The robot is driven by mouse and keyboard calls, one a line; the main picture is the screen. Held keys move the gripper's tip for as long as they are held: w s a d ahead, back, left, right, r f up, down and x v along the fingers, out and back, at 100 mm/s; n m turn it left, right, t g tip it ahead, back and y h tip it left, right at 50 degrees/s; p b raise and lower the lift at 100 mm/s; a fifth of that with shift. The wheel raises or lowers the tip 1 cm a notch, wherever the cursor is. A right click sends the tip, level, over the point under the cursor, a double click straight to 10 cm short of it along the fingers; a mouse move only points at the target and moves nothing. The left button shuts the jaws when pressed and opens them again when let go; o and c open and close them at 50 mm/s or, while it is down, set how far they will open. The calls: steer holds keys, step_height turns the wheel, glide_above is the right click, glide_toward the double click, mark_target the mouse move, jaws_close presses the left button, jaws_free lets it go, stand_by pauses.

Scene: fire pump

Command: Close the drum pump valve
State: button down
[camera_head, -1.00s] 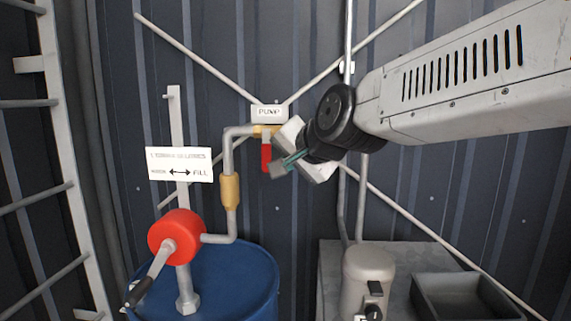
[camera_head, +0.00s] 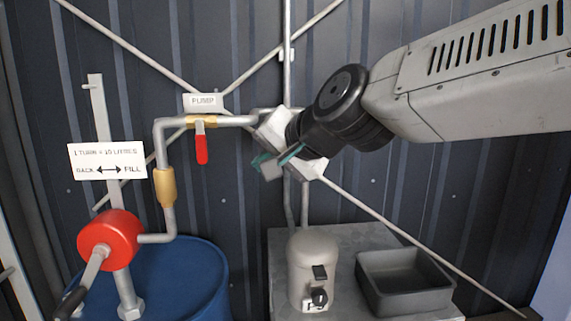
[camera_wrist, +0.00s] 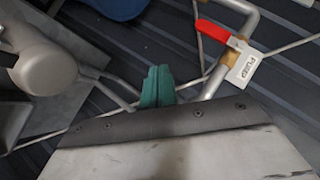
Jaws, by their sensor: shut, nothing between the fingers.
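The drum pump valve has a red lever handle (camera_head: 201,148) that hangs down from a brass body (camera_head: 201,121) on the grey pipe, under a white "PUMP" label (camera_head: 203,102). In the wrist view the red handle (camera_wrist: 212,31) is at the upper right. My gripper (camera_head: 266,168) is to the right of the handle in the head view, apart from it, in front of the pipe's right end. Its green fingers (camera_wrist: 157,85) are together and hold nothing.
A blue drum (camera_head: 185,278) with a red hand pump (camera_head: 108,240) stands at lower left. A white "1 TURN = 10 LITRES" sign (camera_head: 106,160) is above it. A beige container (camera_head: 314,265) and a dark tray (camera_head: 405,283) sit on a grey surface at lower right.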

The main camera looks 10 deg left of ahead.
steer(key=s+d, duration=0.2)
steer(key=d, duration=0.1)
steer(key=shift+d, duration=0.15)
steer(key=s+d+f+n+g+h, duration=0.3)
steer(key=s+d+f+n+g, duration=0.1)
steer(key=s+d+f, duration=0.4)
steer(key=s+d+f+m+g+h, duration=0.1)
steer(key=s+d+f+h, duration=0.2)
steer(key=d, duration=0.9)
steer(key=s+d+f+m+g+h, duration=0.1)
steer(key=s+d+f+g+h, duration=0.1)
steer(key=s+d+f, duration=0.4)
steer(key=s+d+h, duration=0.1)
steer(key=s+d, duration=0.3)
steer(key=d, duration=0.3)
steer(key=shift+f, duration=0.15)
